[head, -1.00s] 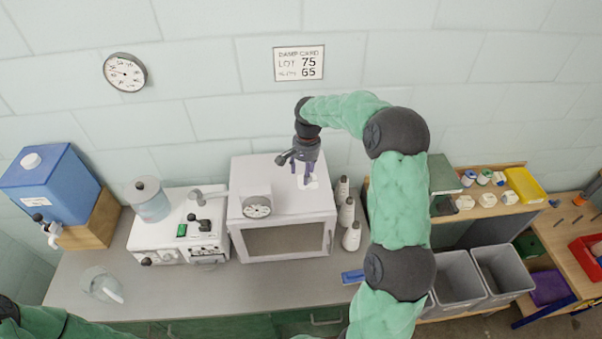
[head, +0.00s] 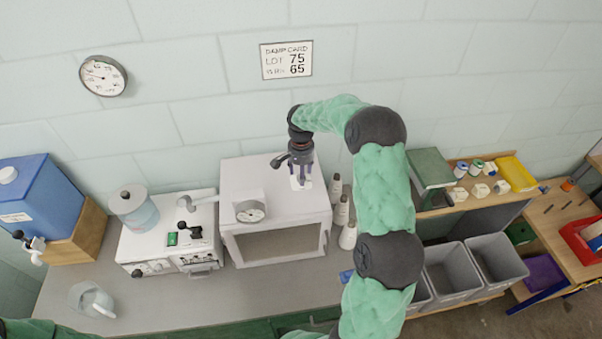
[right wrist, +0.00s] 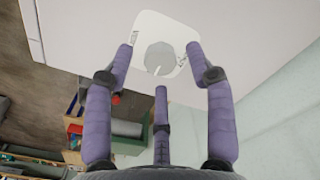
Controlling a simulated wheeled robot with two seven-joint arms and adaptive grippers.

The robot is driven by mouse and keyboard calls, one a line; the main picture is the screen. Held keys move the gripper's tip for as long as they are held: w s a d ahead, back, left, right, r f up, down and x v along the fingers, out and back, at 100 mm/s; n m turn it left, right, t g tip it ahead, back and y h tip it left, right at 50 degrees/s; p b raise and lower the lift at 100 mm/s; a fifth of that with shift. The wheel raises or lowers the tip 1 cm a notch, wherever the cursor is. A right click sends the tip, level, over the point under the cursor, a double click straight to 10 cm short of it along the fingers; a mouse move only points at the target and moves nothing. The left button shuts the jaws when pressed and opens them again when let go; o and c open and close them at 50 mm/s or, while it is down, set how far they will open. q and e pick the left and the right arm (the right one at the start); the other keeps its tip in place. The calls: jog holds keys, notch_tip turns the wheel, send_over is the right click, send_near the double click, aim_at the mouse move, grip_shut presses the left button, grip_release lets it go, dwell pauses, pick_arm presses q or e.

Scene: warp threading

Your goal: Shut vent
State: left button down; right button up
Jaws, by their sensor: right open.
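The vent (right wrist: 172,60) is a pale rounded-square plate with a grey round middle, set in the top of the white cabinet (head: 240,185). In the head view a small white part of it (head: 300,183) shows below my right gripper. My right gripper (right wrist: 160,62) has three purple fingers, spread open and empty. It points down at the vent, its fingertips near the plate's edges. I cannot tell whether they touch it. My right gripper also shows in the head view (head: 300,172). My left gripper is not in view.
A round dial (head: 250,211) stands at the cabinet's front left. White bottles (head: 342,210) stand close on its right, by my right arm. A white machine (head: 150,245) is to the left, with a glass jug (head: 90,300) in front. The front counter is mostly bare.

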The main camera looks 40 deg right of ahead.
jog(key=shift+f, duration=0.35)
jog(key=shift+w+f, duration=0.1)
jog(key=shift+f, duration=0.15)
grip_shut()
